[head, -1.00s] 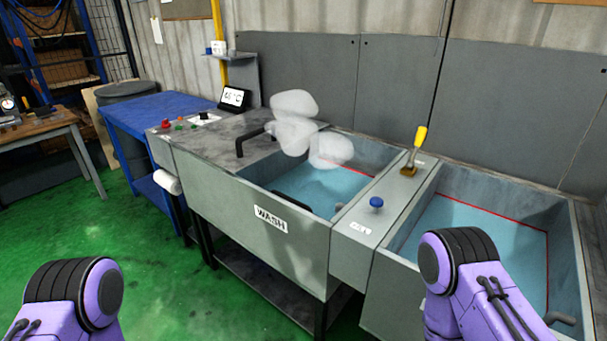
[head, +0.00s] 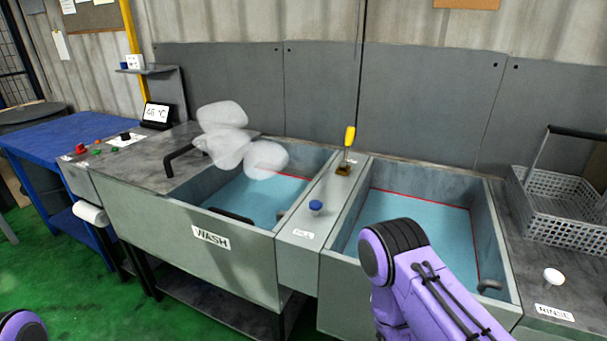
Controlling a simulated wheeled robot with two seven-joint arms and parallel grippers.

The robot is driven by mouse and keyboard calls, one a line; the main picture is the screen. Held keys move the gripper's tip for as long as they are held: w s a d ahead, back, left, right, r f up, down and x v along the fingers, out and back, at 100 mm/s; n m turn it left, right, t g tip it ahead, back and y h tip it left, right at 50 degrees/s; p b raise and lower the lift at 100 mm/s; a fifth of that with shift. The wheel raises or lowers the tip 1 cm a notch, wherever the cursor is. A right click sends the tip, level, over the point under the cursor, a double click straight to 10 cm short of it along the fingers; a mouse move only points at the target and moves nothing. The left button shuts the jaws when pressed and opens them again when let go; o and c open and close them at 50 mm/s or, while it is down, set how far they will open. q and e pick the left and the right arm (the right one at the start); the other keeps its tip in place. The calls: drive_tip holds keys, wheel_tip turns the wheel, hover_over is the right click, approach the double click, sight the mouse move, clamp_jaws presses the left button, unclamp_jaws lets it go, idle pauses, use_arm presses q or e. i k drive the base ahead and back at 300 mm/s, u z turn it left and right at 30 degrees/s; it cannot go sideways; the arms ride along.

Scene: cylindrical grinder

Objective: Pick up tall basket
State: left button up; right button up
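A grey wire-mesh basket (head: 564,206) with a raised dark-gripped handle stands on the counter at the far right, partly cut off by the picture's edge. I cannot tell whether it is the tall basket. A dark handle-like bar (head: 231,214) shows at the front of the wash tank, and another (head: 490,286) shows at the right of the second tank. Purple links of my arms show at the lower left corner and in front of the second tank. Both grippers are out of view.
The wash tank (head: 212,242) and a second blue-water tank (head: 420,232) stand side by side, with a blue knob (head: 315,207) and yellow-handled lever (head: 347,150) between them. Steam hangs over the wash tank. A blue table (head: 60,135) is at left; green floor is clear in front.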

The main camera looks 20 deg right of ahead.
sight(561, 211)
drive_tip(key=z, duration=2.2)
drive_tip(key=k, duration=0.5)
drive_tip(key=z, duration=2.05)
drive_tip(key=i, duration=1.25)
drive_tip(key=u, duration=2.4)
